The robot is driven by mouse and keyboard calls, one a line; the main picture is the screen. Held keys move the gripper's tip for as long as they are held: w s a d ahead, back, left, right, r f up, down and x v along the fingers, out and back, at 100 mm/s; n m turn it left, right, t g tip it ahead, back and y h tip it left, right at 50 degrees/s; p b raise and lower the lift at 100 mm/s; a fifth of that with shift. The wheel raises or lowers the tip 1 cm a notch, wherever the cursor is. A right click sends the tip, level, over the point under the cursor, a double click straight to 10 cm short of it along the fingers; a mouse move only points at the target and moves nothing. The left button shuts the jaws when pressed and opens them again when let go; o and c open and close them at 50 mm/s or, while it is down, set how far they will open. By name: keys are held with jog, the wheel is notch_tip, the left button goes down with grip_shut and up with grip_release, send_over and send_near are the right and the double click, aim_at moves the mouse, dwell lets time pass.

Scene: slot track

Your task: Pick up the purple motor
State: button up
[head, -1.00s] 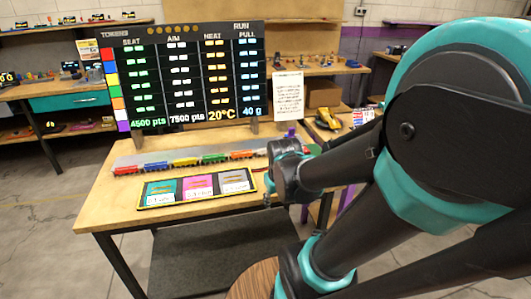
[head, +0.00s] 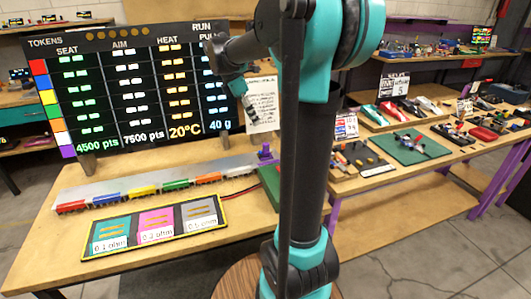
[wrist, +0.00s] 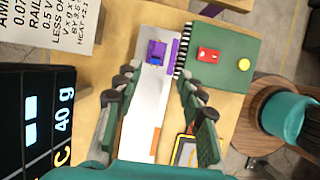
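The purple motor (head: 265,152) stands at the right end of the grey track (head: 150,182) on the wooden table. In the wrist view the purple motor (wrist: 157,52) shows as a small purple block with a blue part, on the pale track beside a purple strip. My gripper (wrist: 154,82) is open and empty, its two dark fingers spread wide. The motor lies beyond the fingertips, roughly centred between them and apart from them.
A tray (head: 85,254) of resistor cards lies in front. A green panel with a red switch (wrist: 208,55) and a yellow button (wrist: 244,64) adjoins the motor. The tall token board (head: 140,85) stands behind the track.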

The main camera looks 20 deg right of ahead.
send_near(265, 144)
jog(key=x, duration=0.5)
jog(key=shift+w+d, duration=0.1)
jog(key=shift+d, duration=0.2)
jog(key=shift+a+x, duration=0.2)
jog(key=shift+x, duration=2.45)
jog(key=shift+w, duration=0.1)
jog(key=shift+c, duration=0.4)
grip_shut()
